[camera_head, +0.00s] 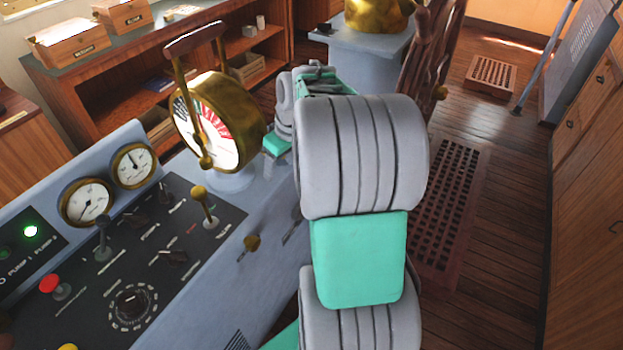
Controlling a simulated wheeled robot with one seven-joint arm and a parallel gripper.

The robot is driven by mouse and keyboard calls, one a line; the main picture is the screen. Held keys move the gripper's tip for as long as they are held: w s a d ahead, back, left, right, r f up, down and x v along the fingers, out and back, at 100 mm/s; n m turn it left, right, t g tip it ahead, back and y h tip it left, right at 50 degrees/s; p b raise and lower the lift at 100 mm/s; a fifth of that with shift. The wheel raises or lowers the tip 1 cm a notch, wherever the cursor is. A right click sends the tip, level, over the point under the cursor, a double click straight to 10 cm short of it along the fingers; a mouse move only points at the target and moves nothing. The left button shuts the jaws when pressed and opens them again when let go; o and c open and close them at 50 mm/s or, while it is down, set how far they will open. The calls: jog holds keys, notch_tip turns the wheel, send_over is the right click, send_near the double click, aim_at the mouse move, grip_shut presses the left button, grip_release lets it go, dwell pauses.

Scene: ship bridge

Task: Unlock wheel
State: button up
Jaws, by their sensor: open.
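The ship's wheel (428,52), dark wood, stands upright beyond my arm at the upper right. My arm hides its left and lower parts. No part that is clearly a wheel lock can be made out. My grey and teal arm reaches from the bottom centre toward the wheel side. My gripper cannot be made out; the arm links cover that area.
A brass telegraph dial (217,120) stands on the console close left of my arm. A brass-knobbed lever (203,204), gauges (88,201) and switches are at left. A pedestal with a brass top (376,15) is behind. Floor grating (445,200) and open planks lie right, beside wooden cabinets (590,200).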

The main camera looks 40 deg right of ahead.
jog(key=w+d+f+n+t+y, duration=0.1)
jog(key=d+f+n, duration=0.1)
jog(key=d+f, duration=0.55)
jog(key=w+d+f+n, duration=0.15)
jog(key=d+f, duration=0.25)
jog(key=d, duration=0.6)
jog(key=x, duration=0.7)
jog(key=shift+s+a, duration=0.15)
jog(key=shift+a, duration=0.05)
grip_shut()
